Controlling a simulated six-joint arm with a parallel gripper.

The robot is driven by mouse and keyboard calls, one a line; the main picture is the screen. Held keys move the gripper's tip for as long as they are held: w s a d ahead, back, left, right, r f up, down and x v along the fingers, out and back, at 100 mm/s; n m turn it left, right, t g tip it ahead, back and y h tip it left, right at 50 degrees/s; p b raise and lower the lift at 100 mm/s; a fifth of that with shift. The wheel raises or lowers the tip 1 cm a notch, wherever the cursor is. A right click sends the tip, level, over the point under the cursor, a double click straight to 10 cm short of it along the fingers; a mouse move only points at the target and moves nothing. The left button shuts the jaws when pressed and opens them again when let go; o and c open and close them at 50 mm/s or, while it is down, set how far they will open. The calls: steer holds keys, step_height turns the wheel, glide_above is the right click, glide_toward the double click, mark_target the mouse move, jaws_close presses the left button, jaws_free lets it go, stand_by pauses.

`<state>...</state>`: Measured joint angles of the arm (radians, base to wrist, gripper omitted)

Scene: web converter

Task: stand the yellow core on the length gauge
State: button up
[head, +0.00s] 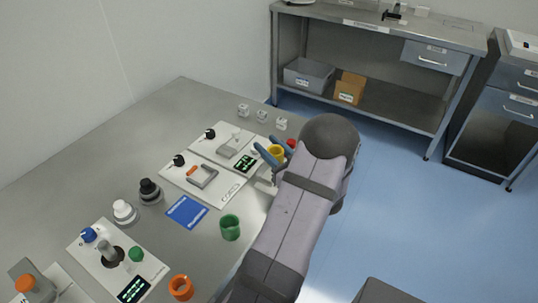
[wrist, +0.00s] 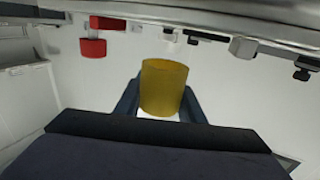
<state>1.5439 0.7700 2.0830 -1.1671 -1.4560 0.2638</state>
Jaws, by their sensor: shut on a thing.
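The yellow core (head: 277,152) is a short hollow cylinder, held between the blue fingers of my gripper (head: 270,156) at the right edge of the bench. In the wrist view the yellow core (wrist: 163,88) stands roughly upright between the fingers (wrist: 160,105), with a pale surface behind it. I cannot tell its exact height above the bench. Two pale instrument plates lie left of my gripper: a rear one (head: 207,136) with a grey block and green display, and a front one (head: 230,191) with a grey U-shaped fixture. I cannot read which is the length gauge.
A red object (head: 291,142) is just behind the core. A green core (head: 230,228), an orange core (head: 181,287), a blue pad (head: 187,212) and black and white round parts stand nearer. Several small white blocks (head: 262,116) line the rear edge. Bare bench lies at left.

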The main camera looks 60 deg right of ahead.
steer(key=shift+f, duration=1.8)
steer(key=shift+f, duration=0.2)
steer(key=o, duration=1)
steer(key=shift+r, duration=0.1)
steer(key=shift+r, duration=0.2)
steer(key=shift+s+f, duration=0.15)
steer(key=shift+s, duration=0.1)
steer(key=b+v, duration=0.2)
steer(key=v, duration=0.9)
steer(key=shift+s+a, duration=0.2)
